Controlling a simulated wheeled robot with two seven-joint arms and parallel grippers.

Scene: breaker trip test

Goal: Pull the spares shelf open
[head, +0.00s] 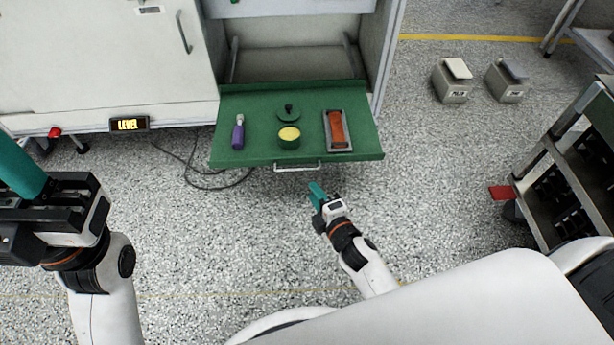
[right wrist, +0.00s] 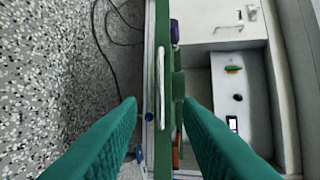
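The spares shelf (head: 350,98) is a green tray sticking out from the grey cabinet, with a pale bar handle (head: 298,167) on its front edge. My right gripper (head: 316,190) is below and slightly right of the handle in the head view, apart from it. In the right wrist view my right gripper (right wrist: 160,104) has its two teal fingers spread with nothing held. The handle (right wrist: 160,85) appears between and ahead of the fingertips there. My left gripper (head: 20,165) is at the left edge, away from the shelf; its finger gap cannot be made out.
On the shelf are a purple-handled tool (head: 238,133), a green tin with yellow contents (head: 289,137), a dark-knobbed green lid (head: 289,114) and a tray with a red-brown block (head: 337,130). A dark rack (head: 560,170) stands right. Floor before the shelf is clear.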

